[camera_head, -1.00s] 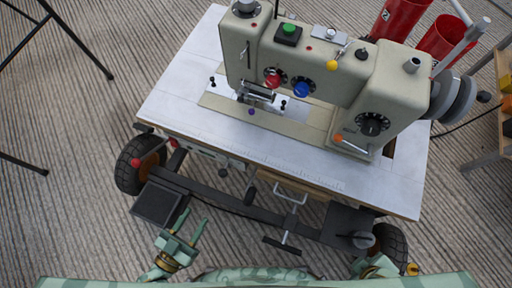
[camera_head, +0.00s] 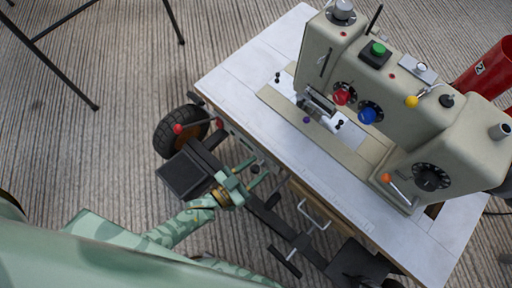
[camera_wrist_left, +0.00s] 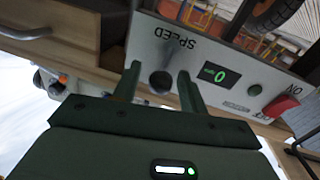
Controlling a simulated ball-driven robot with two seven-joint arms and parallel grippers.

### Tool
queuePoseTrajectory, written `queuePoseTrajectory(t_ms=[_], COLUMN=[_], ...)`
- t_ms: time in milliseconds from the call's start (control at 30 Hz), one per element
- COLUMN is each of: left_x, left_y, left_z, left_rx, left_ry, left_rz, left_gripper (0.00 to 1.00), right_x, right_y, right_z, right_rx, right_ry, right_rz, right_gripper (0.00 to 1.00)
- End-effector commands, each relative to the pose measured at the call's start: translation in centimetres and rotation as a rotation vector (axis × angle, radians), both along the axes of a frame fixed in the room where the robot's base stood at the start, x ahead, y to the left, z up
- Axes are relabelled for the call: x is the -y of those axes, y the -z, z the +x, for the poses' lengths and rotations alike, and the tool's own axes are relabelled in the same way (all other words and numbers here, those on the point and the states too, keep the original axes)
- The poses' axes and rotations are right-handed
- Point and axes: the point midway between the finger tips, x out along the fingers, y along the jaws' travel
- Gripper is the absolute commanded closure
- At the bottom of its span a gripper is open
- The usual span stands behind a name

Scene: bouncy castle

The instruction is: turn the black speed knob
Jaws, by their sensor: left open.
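The black speed knob (camera_wrist_left: 160,82) shows in the left wrist view on a pale control panel (camera_wrist_left: 145,38), beside the upside-down word SPEED. My left gripper (camera_wrist_left: 158,88) is open, with one finger on each side of the knob in that view. I cannot tell whether the fingers touch it or stop short. In the head view my left gripper (camera_head: 258,170) reaches to the front edge of the sewing table (camera_head: 245,85), and the knob is hidden there. My right gripper is not in view.
A green display (camera_wrist_left: 218,74) reads 0, near a green button (camera_wrist_left: 255,90) and a red switch (camera_wrist_left: 280,106). The sewing machine (camera_head: 400,95) stands on the table. A black pedal (camera_head: 184,175) and a wheel (camera_head: 180,132) sit low near my left arm.

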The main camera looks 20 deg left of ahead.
Motion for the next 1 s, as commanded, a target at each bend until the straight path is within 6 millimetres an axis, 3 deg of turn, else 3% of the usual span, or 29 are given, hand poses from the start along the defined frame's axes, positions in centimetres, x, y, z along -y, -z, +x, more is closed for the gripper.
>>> queuePoseTrajectory(t_ms=[300,467,767,1000], left_x=[0.17,0.17,0.24,0.59], left_y=[-0.08,-0.07,-0.05,0.06], left_z=[0.33,0.31,0.23,0.04], left_rx=[0.002,0.001,0.011,0.057], left_ry=[0.0,0.0,0.0,0.0], left_rz=[-0.001,0.0,0.024,0.138], left_gripper=[0.57,1.0,1.0,1.0], right_x=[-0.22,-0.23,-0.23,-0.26], right_y=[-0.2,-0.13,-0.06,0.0], right_z=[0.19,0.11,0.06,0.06], right_rx=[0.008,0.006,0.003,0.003], right_ry=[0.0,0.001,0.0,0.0], right_rz=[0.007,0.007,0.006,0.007], right_gripper=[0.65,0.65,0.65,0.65])
